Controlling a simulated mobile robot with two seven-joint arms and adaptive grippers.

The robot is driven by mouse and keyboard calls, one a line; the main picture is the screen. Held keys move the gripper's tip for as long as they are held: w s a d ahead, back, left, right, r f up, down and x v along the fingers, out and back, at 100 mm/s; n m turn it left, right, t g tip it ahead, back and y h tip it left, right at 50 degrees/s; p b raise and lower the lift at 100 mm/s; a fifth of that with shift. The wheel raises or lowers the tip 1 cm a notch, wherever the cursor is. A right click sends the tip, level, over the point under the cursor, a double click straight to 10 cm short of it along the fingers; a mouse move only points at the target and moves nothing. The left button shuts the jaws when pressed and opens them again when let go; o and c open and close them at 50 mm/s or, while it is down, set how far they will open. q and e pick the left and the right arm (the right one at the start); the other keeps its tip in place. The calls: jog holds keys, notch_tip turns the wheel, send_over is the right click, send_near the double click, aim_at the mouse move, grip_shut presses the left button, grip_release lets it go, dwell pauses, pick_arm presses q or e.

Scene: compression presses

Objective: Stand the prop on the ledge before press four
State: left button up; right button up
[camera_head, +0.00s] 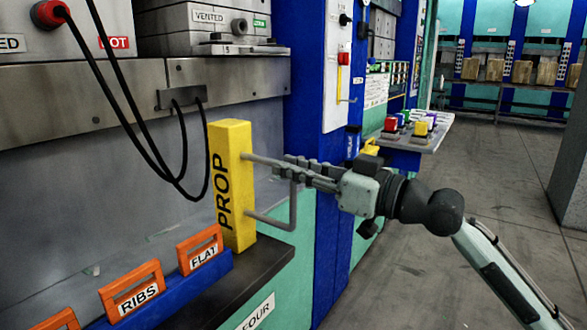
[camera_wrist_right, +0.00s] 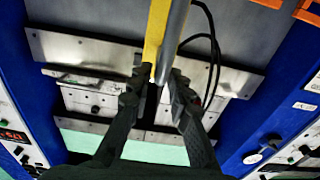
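The prop (camera_head: 232,185) is a tall yellow block marked PROP with a grey handle on its right side. It stands upright at the dark ledge (camera_head: 262,262), whose front carries a label ending in FOUR. Its foot looks to be on the ledge, but I cannot tell whether it bears its weight there. My right gripper (camera_head: 288,168) is at the upper part of the handle, fingers shut around the grey bar. In the right wrist view my right gripper (camera_wrist_right: 158,80) has the bar between its fingertips, with the yellow prop (camera_wrist_right: 155,30) behind. My left gripper is not in view.
A blue rack (camera_head: 185,290) with orange-handled pieces marked FLAT and RIBS sits left of the prop. Black cables (camera_head: 150,150) hang close behind it. A blue press column (camera_head: 335,240) stands at the right. A side shelf (camera_head: 430,135) holds coloured blocks.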

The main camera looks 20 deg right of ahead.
jog(key=shift+o, duration=1.2)
jog(key=shift+f, duration=0.25)
jog(key=shift+s+d, duration=0.2)
jog(key=shift+s, duration=0.05)
jog(key=v, duration=1.1)
jog(key=shift+s+r, duration=0.15)
jog(key=d+f+m+g+h, duration=0.2)
jog(key=d+f+h, duration=0.15)
jog(key=f, duration=1.15)
jog(key=d+f+m+g+h, duration=0.2)
jog(key=f+m+h, duration=0.15)
jog(key=f, duration=1.25)
jog(key=s+a+f+g+h, duration=0.1)
jog(key=s+f+g+h, duration=0.1)
jog(key=s+f, duration=0.3)
jog(key=s+f+g+h, duration=0.2)
jog(key=s+f, duration=0.3)
jog(key=f, duration=0.6)
jog(key=s+a+f+g+h, duration=0.1)
jog(key=s+f+g, duration=0.2)
jog(key=s+f, duration=0.3)
notch_tip(320, 180, down, 3)
jog(key=shift+a+r+h, duration=0.1)
jog(key=shift+a+h, duration=0.3)
jog(key=shift+m, duration=0.25)
